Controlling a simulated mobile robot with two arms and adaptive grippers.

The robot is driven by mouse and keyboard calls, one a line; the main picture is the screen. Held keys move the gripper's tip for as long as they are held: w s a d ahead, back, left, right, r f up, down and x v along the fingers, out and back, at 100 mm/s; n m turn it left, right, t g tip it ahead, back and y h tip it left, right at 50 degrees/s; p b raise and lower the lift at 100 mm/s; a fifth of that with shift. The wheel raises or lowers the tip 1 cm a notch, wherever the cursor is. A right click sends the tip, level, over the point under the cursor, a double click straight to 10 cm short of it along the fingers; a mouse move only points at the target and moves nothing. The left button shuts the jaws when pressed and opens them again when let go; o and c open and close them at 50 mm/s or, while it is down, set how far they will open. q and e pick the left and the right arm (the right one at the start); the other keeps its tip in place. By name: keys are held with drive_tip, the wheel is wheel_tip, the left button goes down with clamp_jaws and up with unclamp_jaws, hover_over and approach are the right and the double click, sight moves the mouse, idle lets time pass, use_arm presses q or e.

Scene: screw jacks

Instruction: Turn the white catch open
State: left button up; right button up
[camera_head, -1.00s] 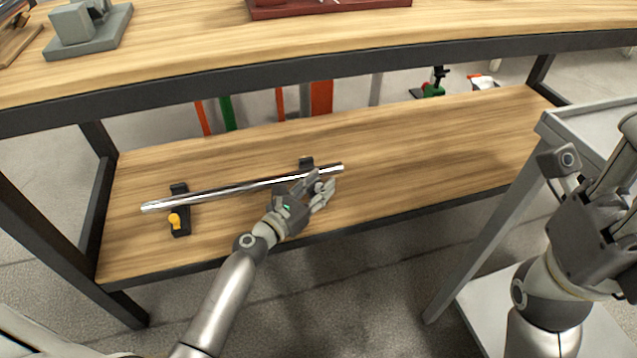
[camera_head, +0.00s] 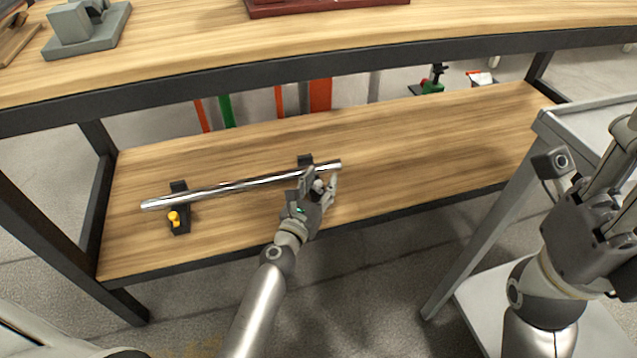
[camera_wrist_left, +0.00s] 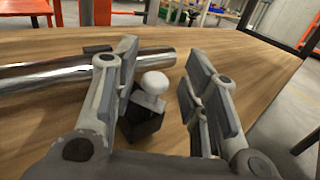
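The white catch (camera_wrist_left: 154,84) has a round white knob on a dark block (camera_wrist_left: 142,122) beside a shiny metal bar (camera_wrist_left: 60,72). In the head view the knob (camera_head: 318,185) shows small among my left gripper's fingers. My left gripper (camera_head: 320,182) is at the bar's right end. In the left wrist view its fingers (camera_wrist_left: 158,92) are open, with the knob in the gap, nearer the left finger. I cannot tell whether that finger touches it. My right gripper (camera_head: 615,205) is at the right edge, away from the bar; its fingers are partly cut off.
The bar (camera_head: 235,187) lies across two dark holders on the lower wooden shelf (camera_head: 420,140). The left holder (camera_head: 180,205) has a yellow catch (camera_head: 174,217). The upper shelf's dark edge (camera_head: 300,75) runs above. A grey cart (camera_head: 580,125) stands right. The shelf's right half is clear.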

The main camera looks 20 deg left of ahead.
use_arm(q)
drive_tip(key=shift+s+a, duration=0.1)
drive_tip(key=shift+s, duration=0.25)
drive_tip(key=shift+s+a, duration=0.15)
drive_tip(key=shift+s, duration=1.55)
drive_tip(key=shift+s+a, duration=0.1)
drive_tip(key=shift+s, duration=1.6)
